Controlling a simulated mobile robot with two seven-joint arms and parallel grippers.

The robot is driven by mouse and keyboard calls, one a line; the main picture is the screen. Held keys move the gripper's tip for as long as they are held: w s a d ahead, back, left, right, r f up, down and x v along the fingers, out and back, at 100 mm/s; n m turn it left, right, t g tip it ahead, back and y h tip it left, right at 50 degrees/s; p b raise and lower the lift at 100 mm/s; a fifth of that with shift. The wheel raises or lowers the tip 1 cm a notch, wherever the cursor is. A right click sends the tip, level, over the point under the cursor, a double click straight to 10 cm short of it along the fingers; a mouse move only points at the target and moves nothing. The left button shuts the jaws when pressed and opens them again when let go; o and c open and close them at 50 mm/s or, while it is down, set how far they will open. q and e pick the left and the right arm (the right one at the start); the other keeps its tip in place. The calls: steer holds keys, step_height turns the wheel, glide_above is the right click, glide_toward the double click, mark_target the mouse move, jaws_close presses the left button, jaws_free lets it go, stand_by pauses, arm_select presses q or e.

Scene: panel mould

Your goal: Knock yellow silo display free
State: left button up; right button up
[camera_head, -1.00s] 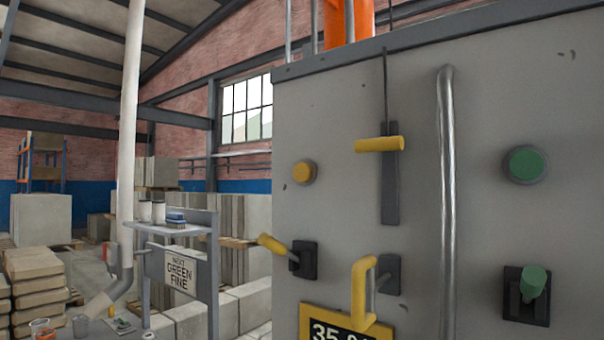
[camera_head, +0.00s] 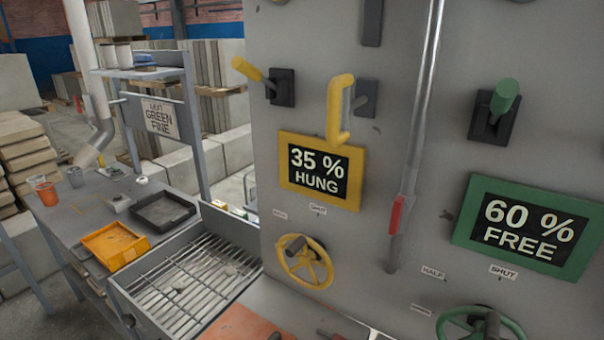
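The yellow-framed silo display (camera_head: 321,170) is on the grey panel and reads "35 % HUNG". Above it are a yellow lever (camera_head: 249,70) on a black mount and a yellow handle (camera_head: 340,108) on a dark bracket. A yellow handwheel (camera_head: 306,264) is below the display, with small labels, one reading "SHUT", above it. To the right, a green-framed display (camera_head: 529,226) reads "60 % FREE", with a green lever (camera_head: 504,100) above and a green wheel (camera_head: 480,326) cut by the bottom edge. Neither of my grippers is in view.
A metal pipe with a red grip (camera_head: 396,214) runs down between the two displays. A grated tray (camera_head: 190,280) stands at lower left, beside a bench with an orange tray (camera_head: 115,246), a black tray (camera_head: 163,211) and cups. A sign (camera_head: 160,118) reads "NEXT GREEN FINE".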

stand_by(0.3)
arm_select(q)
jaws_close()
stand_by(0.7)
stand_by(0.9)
